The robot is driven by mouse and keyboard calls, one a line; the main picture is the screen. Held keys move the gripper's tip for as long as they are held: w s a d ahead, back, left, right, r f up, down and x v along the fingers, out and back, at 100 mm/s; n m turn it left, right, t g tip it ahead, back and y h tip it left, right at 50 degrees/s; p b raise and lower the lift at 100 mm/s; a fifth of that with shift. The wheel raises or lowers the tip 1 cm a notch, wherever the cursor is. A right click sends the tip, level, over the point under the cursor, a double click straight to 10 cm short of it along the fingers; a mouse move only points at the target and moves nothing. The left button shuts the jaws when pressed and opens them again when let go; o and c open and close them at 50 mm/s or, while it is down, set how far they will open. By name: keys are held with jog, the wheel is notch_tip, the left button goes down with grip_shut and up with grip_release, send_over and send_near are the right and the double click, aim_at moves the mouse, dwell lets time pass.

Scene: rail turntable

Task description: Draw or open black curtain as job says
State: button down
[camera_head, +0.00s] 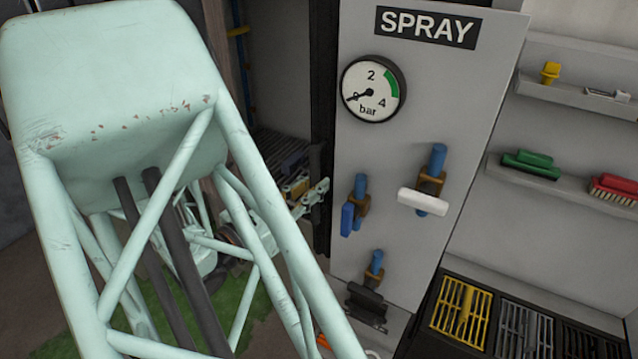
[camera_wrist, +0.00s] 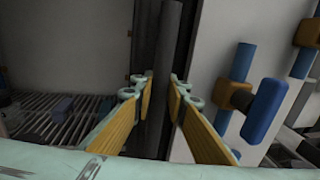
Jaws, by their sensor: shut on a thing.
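The black curtain (camera_head: 322,110) shows as a narrow dark vertical strip along the left edge of the SPRAY panel. In the wrist view, a dark upright edge bar (camera_wrist: 168,45) stands at the curtain and runs down between the fingers. My gripper (camera_wrist: 160,88) is shut on this bar, with one yellow-padded finger on each side. In the head view, my gripper (camera_head: 308,192) is partly hidden by my arm, at the strip's lower part. The bay left of the strip is uncovered.
The SPRAY panel (camera_head: 430,120) holds a gauge (camera_head: 372,89), a blue-handled valve (camera_head: 355,205), a white-handled valve (camera_head: 424,200) and a lower black-handled valve (camera_head: 368,300). A slatted rack (camera_head: 280,150) lies inside the bay. Shelves with brushes (camera_head: 530,164) and grates (camera_head: 465,310) are at right.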

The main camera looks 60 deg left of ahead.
jog(key=shift+w+d+f, duration=0.1)
jog(key=shift+d, duration=0.1)
jog(key=c, duration=2.6)
grip_release()
jog(key=shift+w+d, duration=0.1)
jog(key=shift+o, duration=0.2)
jog(key=shift+s, duration=0.2)
jog(key=v, duration=1.1)
jog(key=shift+s, duration=0.35)
